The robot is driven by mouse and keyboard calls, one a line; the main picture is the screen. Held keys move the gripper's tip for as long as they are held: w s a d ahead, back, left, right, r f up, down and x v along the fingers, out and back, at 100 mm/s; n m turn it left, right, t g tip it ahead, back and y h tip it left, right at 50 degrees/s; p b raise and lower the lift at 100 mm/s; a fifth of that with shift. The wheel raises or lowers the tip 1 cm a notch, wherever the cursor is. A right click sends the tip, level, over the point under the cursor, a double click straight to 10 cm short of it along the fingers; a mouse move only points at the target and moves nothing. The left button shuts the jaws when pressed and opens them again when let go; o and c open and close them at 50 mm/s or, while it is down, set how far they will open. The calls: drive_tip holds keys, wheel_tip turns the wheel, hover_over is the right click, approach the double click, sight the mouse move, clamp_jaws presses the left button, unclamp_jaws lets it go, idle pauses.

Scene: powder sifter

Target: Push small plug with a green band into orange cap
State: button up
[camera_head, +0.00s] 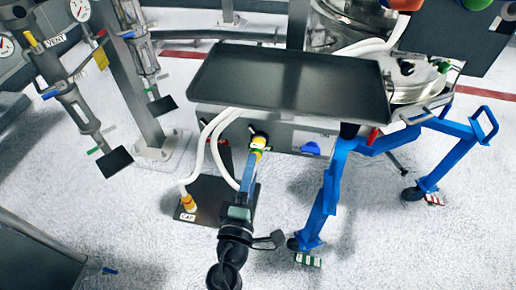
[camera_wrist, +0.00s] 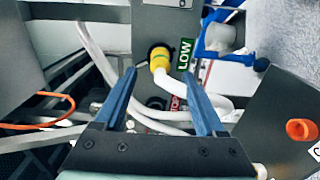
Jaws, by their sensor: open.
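A yellow plug (camera_wrist: 160,57) on the end of a white hose sits at a dark round port in the panel, beside a green "LOW" label (camera_wrist: 185,54). In the head view the yellow plug (camera_head: 259,141) shows just beyond my gripper. My gripper (camera_wrist: 159,74) is open, its blue fingers pointing at the plug from either side of its line; I cannot tell how far short they stop. The orange cap (camera_wrist: 301,130) stands on a dark plate at the right of the wrist view. In the head view the orange cap (camera_head: 189,203) is left of my gripper.
The white hose (camera_wrist: 205,104) loops below the plug. A black tray (camera_head: 285,80) overhangs the panel. A blue wheeled frame (camera_head: 330,195) stands right of my arm. The dark plate (camera_head: 213,212) lies on the floor at left.

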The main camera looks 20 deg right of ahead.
sight(257, 152)
drive_tip(key=b+x, duration=0.1)
drive_tip(key=x, duration=0.5)
drive_tip(key=shift+w+d+b, duration=0.15)
drive_tip(key=shift+w+b, duration=0.05)
drive_tip(key=shift+b, duration=0.1)
drive_tip(key=shift+b, duration=0.3)
idle(0.8)
clamp_jaws()
idle(0.4)
drive_tip(key=shift+s, duration=0.1)
drive_tip(key=shift+v, duration=2.95)
